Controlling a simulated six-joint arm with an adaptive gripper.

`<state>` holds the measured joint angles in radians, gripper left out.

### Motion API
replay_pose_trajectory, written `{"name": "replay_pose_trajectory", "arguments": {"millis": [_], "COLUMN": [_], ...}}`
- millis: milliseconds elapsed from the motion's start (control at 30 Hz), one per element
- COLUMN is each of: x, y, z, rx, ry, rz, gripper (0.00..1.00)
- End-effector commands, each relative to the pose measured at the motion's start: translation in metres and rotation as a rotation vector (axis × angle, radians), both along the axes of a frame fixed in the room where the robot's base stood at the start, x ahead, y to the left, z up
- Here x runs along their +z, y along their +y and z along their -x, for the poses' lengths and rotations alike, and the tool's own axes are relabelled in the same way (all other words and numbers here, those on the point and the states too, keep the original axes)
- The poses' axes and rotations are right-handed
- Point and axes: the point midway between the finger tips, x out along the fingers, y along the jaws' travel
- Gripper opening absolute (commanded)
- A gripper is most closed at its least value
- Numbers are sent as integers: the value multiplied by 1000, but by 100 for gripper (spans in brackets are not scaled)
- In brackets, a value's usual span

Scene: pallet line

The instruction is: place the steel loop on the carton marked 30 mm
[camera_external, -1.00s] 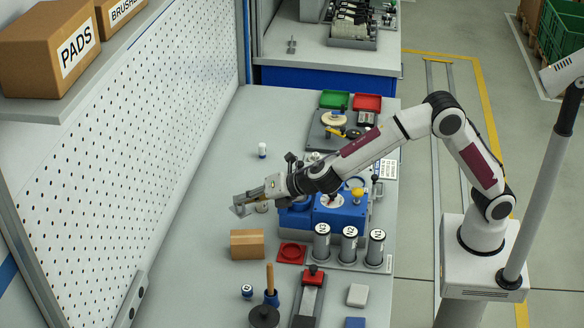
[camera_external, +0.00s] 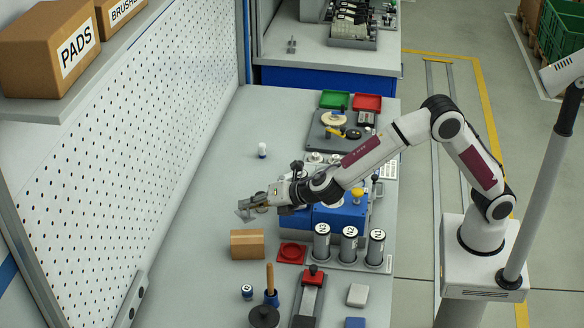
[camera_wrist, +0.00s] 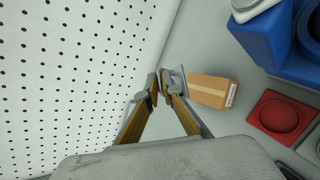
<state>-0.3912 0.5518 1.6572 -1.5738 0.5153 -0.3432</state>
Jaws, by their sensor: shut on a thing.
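My gripper (camera_external: 250,204) is shut on a small grey metal piece, seemingly the steel loop (camera_external: 243,214). It is held at the fingertips; its full shape is hard to make out. In the wrist view the gripper (camera_wrist: 161,88) shows the grey loop (camera_wrist: 178,78) at its right finger. A brown carton (camera_external: 247,244) stands on the bench, just nearer the camera than the gripper. In the wrist view the carton (camera_wrist: 212,91) appears right of the fingertips, with a small white label on its end. The label's text is too small to read.
A red square dish (camera_external: 292,253) lies right of the carton, with several labelled grey cylinders (camera_external: 349,244) beyond it. A blue machine (camera_external: 340,214) stands beside my wrist. A white perforated panel (camera_external: 130,130) rises at left. Bench around a small white bottle (camera_external: 262,150) is clear.

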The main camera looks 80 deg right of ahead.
Motion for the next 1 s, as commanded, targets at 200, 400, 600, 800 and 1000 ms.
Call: {"name": "replay_pose_trajectory", "arguments": {"millis": [200, 400, 600, 800, 1000], "x": [-27, -42, -44, -45, -56], "y": [0, 0, 0, 0, 0], "z": [0, 0, 0, 0, 0], "rx": [1, 1, 1, 1, 1], "ry": [3, 1, -1, 1, 3], "rz": [2, -1, 0, -1, 1], "gripper": [0, 0, 0, 0, 0]}}
